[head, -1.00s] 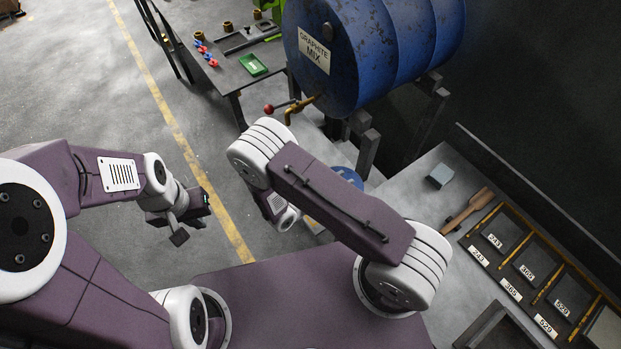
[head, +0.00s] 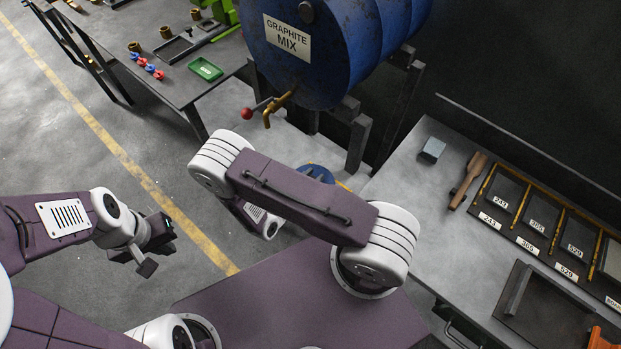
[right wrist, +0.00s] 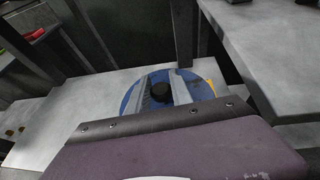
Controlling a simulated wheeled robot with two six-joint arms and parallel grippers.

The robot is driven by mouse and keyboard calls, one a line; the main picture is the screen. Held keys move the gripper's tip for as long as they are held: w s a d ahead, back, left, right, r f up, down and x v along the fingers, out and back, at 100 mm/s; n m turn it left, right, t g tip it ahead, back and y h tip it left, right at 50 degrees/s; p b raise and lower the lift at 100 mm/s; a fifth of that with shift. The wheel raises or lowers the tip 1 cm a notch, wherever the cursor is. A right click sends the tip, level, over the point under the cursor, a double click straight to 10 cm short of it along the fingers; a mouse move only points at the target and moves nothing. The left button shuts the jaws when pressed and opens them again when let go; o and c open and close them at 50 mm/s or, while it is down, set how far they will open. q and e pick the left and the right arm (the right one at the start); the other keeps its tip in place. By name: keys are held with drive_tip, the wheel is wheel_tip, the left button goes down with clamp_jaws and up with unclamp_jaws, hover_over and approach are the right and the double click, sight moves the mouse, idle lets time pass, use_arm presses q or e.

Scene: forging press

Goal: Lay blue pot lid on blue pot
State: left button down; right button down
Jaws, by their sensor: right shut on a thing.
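The blue pot lid (right wrist: 161,91) is a round blue disc with a black knob (right wrist: 160,93) in the right wrist view. My right gripper (right wrist: 162,92) is shut on the knob, one grey finger on each side. In the head view the blue lid (head: 316,172) shows partly behind my right arm, which hides that gripper. I cannot make out a separate blue pot, nor whether the lid touches anything below. My left gripper (head: 153,246) is open and empty, over the floor at the left.
The blue graphite drum (head: 340,45) with its brass tap (head: 279,105) stands beyond the lid. A dark table (head: 178,80) with small parts is at the upper left. Open floor lies left.

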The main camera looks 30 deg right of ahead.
drive_tip(key=c, duration=1.1)
unclamp_jaws()
drive_tip(key=shift+s+d, duration=0.4)
drive_tip(key=shift+d, duration=0.05)
drive_tip(key=shift+c, duration=0.2)
drive_tip(key=shift+w+a, duration=0.25)
drive_tip(key=shift+r, duration=0.15)
drive_tip(key=b+v, duration=0.1)
drive_tip(key=v, duration=1.1)
drive_tip(key=shift+s+d, duration=0.1)
drive_tip(key=s+d+r+m+g+y, duration=0.4)
drive_tip(key=s+m+g+y, duration=0.4)
drive_tip(key=m, duration=0.7)
drive_tip(key=w+r+m+t+y, duration=0.2)
drive_tip(key=w+r+m+y, duration=0.2)
drive_tip(key=m, duration=0.5)
drive_tip(key=shift+w+d+r+t, duration=0.2)
drive_tip(key=shift+w+r+t, duration=0.1)
drive_tip(key=shift+w+r, duration=0.2)
